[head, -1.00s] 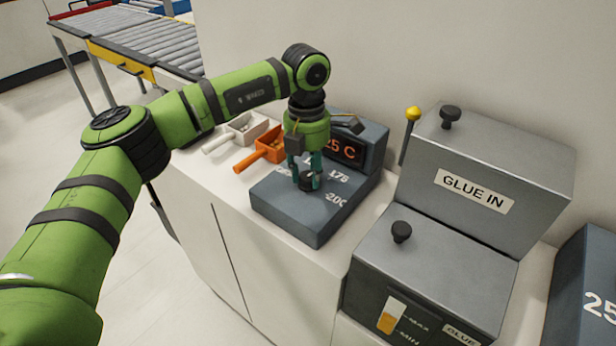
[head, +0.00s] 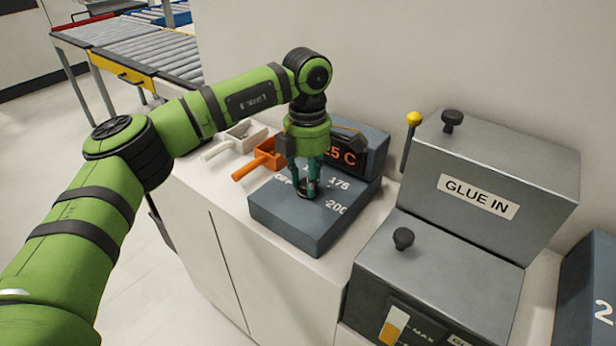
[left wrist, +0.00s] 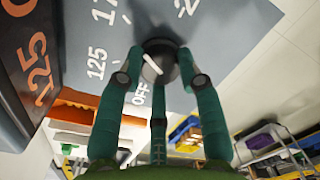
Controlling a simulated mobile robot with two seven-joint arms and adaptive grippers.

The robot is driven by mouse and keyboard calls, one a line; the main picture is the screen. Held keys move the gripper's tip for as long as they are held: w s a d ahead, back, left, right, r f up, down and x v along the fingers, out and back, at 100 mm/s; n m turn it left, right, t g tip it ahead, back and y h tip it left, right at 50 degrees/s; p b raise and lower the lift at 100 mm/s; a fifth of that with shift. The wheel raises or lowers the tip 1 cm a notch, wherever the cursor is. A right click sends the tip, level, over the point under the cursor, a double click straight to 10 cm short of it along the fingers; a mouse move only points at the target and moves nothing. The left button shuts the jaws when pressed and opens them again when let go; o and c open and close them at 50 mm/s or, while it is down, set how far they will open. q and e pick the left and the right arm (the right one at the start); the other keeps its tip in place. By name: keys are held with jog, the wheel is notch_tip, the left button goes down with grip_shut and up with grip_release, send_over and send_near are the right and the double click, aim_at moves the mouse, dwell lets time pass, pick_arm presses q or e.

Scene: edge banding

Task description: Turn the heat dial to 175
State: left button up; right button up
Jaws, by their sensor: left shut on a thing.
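The heat dial is a round dark knob with a white pointer line (left wrist: 152,64) on the sloped grey-blue heater box (head: 283,220). My left gripper (head: 306,190) comes down from above and is shut on the dial; in the left wrist view its fingers (left wrist: 161,78) are on either side of the knob. The pointer slants to the upper left there, roughly between 125 and the label starting with 17; its exact setting is hard to tell. The 175 label (head: 339,184) is right of the dial. The orange display (left wrist: 36,70) reads 125. My right gripper is not in view.
An orange scoop (head: 262,157) and a white scoop (head: 237,137) lie left of the heater box. A grey GLUE IN machine (head: 530,180) with black knobs and a yellow-tipped lever (head: 413,120) stands to the right. A roller conveyor (head: 150,50) is behind left.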

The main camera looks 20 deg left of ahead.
pick_arm(q)
jog(key=shift+s+f, duration=0.1)
jog(key=o, duration=1.1)
jog(key=shift+o, duration=0.2)
jog(key=shift+r, duration=0.3)
notch_tip(320, 180, up, 12)
jog(key=shift+w+f, duration=0.2)
jog(key=shift+f, duration=0.05)
jog(key=shift+a, duration=0.1)
